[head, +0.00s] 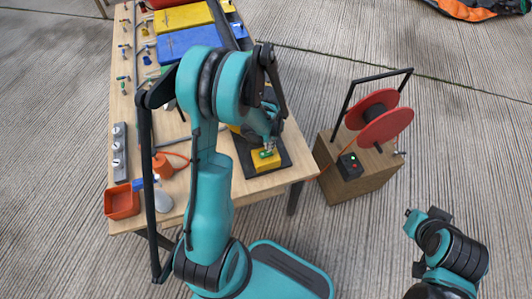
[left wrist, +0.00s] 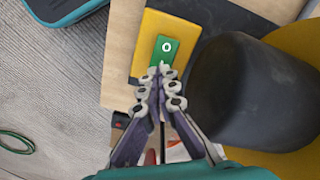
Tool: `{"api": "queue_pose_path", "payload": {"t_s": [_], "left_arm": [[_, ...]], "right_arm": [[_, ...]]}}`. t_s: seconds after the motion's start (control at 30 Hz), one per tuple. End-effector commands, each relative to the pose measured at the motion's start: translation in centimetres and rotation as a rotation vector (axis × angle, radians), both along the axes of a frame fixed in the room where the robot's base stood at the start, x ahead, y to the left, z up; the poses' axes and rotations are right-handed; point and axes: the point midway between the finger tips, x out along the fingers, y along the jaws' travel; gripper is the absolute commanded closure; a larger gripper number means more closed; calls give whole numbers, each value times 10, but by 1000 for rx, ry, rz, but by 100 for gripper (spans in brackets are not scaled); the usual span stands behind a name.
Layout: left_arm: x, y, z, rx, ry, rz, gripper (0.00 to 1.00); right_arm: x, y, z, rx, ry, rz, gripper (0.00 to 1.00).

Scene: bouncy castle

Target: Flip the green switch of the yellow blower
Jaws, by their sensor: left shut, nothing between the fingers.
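The yellow blower's yellow switch box (left wrist: 150,38) carries a green switch (left wrist: 167,50) with a white "O" on it. In the head view the yellow box (head: 262,165) sits at the table's near right corner, and the green switch (head: 264,154) is partly hidden by my gripper. My left gripper (left wrist: 160,74) is shut and empty. Its fingertips are at the near end of the green switch; I cannot tell whether they touch it. A black cylindrical part (left wrist: 250,95) stands right beside the switch box. My right arm shows at lower right, but its gripper cannot be made out.
The wooden table (head: 240,192) holds an orange-red tray (head: 122,201), a grey strip with knobs (head: 119,150), a blue case (head: 188,43) and a yellow case (head: 182,17). A red reel (head: 385,128) on a wooden box (head: 350,190) stands right of the table.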

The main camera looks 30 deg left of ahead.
Motion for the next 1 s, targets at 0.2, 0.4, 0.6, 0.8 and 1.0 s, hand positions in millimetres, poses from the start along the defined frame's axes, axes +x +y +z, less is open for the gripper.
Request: {"api": "queue_pose_path", "payload": {"t_s": [0.2, 0.4, 0.6, 0.8, 1.0], "left_arm": [[0, 0, 0, 0, 0, 0, 100], [0, 0, -1, 0, 0, 0, 100], [0, 0, -5, 0, 0, 0, 100], [0, 0, -8, 0, 0, 0, 100], [0, 0, -11, 0, 0, 0, 100]], "right_arm": [[0, 0, 0, 0, 0, 0, 100], [0, 0, -1, 0, 0, 0, 100], [0, 0, -4, 0, 0, 0, 100], [0, 0, -7, 0, 0, 0, 100], [0, 0, -10, 0, 0, 0, 100]]}}
